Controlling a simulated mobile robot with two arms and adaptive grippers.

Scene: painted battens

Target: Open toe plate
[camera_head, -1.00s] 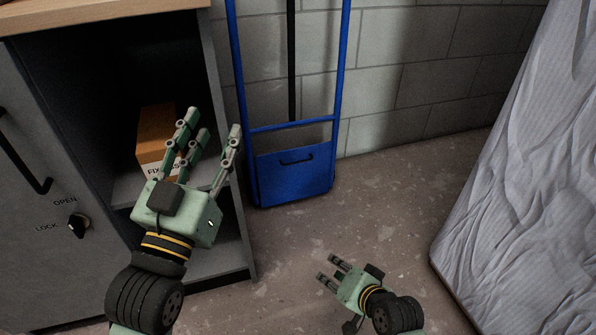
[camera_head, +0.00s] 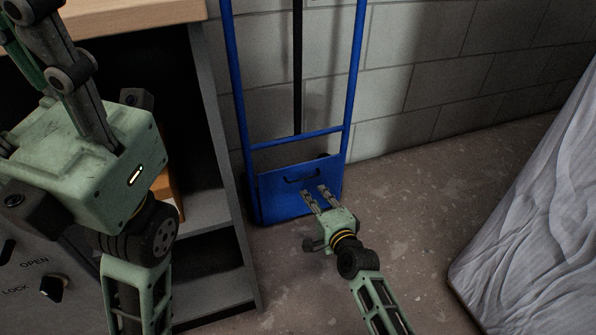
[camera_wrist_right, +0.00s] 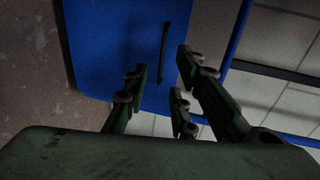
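The blue toe plate (camera_head: 285,205) is folded up flat against the foot of a blue hand truck (camera_head: 242,100) that stands at the block wall. A dark bar handle (camera_head: 301,179) is on the plate's upper part. My right gripper (camera_head: 314,190) is just in front of the plate, below the handle. In the right wrist view its fingers (camera_wrist_right: 160,80) are spread apart, with the handle (camera_wrist_right: 164,53) beyond them and nothing between them. My left gripper (camera_head: 75,130) is large and close at the left; its fingertips run out of the picture.
A grey cabinet (camera_head: 225,170) with a wooden top (camera_head: 135,14) stands left of the hand truck, with an orange-brown box (camera_head: 172,185) partly hidden inside. A wrapped, crinkled grey-white block (camera_head: 540,220) stands at the right. The floor (camera_head: 420,190) between is clear.

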